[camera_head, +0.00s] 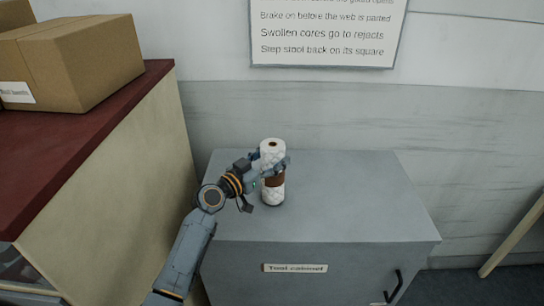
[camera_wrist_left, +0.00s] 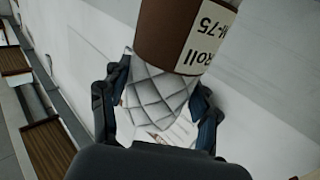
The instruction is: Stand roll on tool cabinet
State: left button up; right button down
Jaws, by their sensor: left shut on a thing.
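A white quilted roll (camera_head: 272,151) with a brown band around its middle is upright over the top of the grey tool cabinet (camera_head: 350,190). Its base appears to be at the cabinet top; I cannot tell for sure whether it touches. My left gripper (camera_head: 273,168) is shut around the upper part of the roll, above the band. In the left wrist view the quilted roll (camera_wrist_left: 160,88) sits between the two fingers of my left gripper (camera_wrist_left: 155,110), and the brown band carries a pale label with printed text. My right gripper is not in view.
A cardboard box (camera_head: 90,65) sits on a dark red top (camera_head: 70,150) of a taller unit at the left. A sign (camera_head: 325,30) hangs on the wall behind. The cabinet top is clear around the roll. A wooden bar (camera_head: 515,235) leans at the right.

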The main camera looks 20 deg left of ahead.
pick_arm(q)
jog(key=shift+s+f, duration=0.1)
jog(key=shift+f, duration=0.25)
jog(key=o, duration=1.3)
jog(key=shift+c, duration=0.2)
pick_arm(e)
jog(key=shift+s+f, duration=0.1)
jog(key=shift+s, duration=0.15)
pick_arm(q)
jog(key=shift+r, duration=0.1)
jog(key=shift+r, duration=0.2)
jog(key=b+v, duration=0.4)
jog(key=v, duration=0.8)
jog(key=shift+f, duration=0.15)
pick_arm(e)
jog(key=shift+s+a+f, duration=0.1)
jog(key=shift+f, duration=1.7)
